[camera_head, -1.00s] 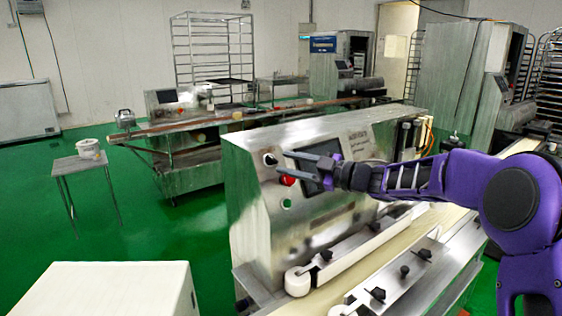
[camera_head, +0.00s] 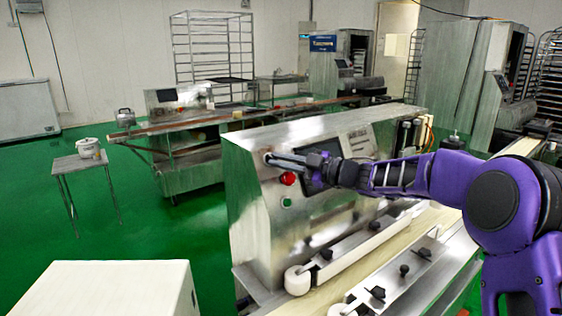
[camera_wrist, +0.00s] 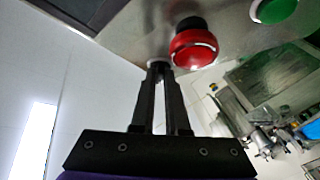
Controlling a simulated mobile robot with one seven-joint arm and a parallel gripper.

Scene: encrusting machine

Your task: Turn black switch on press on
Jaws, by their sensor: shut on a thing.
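The press (camera_head: 250,190) is a steel machine with a control panel on its front. The black switch sits at the panel's upper left, above the red button (camera_head: 288,179). My gripper (camera_head: 271,158) is at the switch, its fingers closed together around it. In the wrist view my gripper (camera_wrist: 159,70) has its fingertips nearly together against the panel, and they hide most of the switch. Its pale base ring (camera_wrist: 157,63) shows just behind the tips. Which way the switch is turned cannot be seen.
The red button (camera_wrist: 193,48) is close to the right of my fingers in the wrist view, with a green button (camera_wrist: 273,8) beyond it. A dark screen (camera_head: 318,160) lies behind my gripper. A white box (camera_head: 110,288) stands at the front left.

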